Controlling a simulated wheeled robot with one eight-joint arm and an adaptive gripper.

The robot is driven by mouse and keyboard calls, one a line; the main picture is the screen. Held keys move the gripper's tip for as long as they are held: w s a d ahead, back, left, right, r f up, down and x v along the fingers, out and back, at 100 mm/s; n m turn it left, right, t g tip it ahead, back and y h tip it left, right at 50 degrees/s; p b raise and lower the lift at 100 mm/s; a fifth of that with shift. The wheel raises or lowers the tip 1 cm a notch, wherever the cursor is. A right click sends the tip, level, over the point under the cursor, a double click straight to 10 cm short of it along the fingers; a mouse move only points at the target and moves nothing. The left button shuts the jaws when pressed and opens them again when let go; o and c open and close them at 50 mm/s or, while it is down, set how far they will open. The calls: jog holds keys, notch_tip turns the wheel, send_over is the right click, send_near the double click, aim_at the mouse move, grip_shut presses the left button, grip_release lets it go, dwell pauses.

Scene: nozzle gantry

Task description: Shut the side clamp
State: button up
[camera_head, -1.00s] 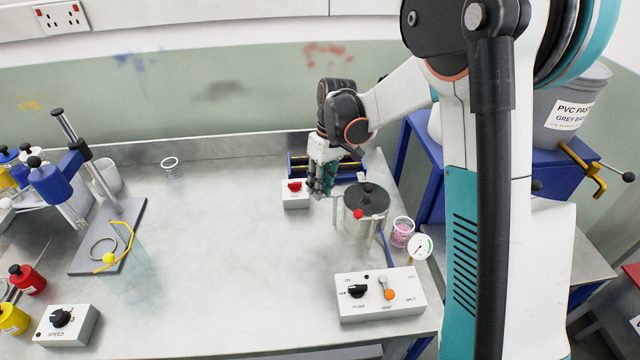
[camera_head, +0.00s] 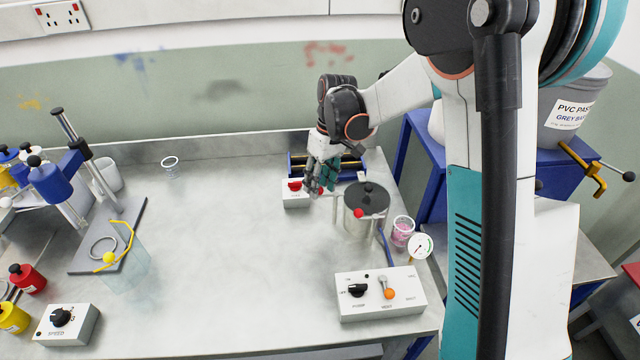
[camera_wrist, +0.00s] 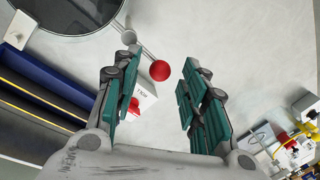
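The metal pot (camera_head: 352,222) with a dark lid (camera_head: 366,198) stands at the right of the bench. A clamp lever with a red ball (camera_wrist: 160,71) sticks out from the pot's side in the wrist view. A red ball, seemingly the same one, shows beside my fingers in the head view (camera_head: 321,190). Another red ball (camera_head: 358,213) sits at the pot's front. My gripper (camera_wrist: 154,64) is open, its green-padded fingers on either side of the lever's ball in the picture. I see no contact; depth between ball and fingertips is hard to tell.
A pink-filled cup (camera_head: 402,231), a gauge (camera_head: 420,246) and a control box (camera_head: 380,294) lie nearer the front. The bench middle is clear.

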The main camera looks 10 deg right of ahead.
notch_tip(320, 180, up, 11)
jog(key=d, duration=0.2)
jog(key=shift+w, duration=0.45)
jog(key=shift+r, duration=0.1)
jog(key=s+r+m+t+h+b, duration=0.1)
jog(key=s+r+m+t, duration=0.3)
jog(key=s, duration=1)
jog(key=s+d+f+t, duration=0.1)
jog(key=s+t, duration=0.1)
jog(key=s, duration=0.3)
jog(key=s+d+f+m+t+h+b, duration=0.1)
jog(key=s+f+t, duration=0.1)
jog(key=s, duration=0.4)
jog(key=shift+s+f, duration=0.15)
jog(key=shift+s, duration=0.15)
jog(key=shift+d, duration=0.2)
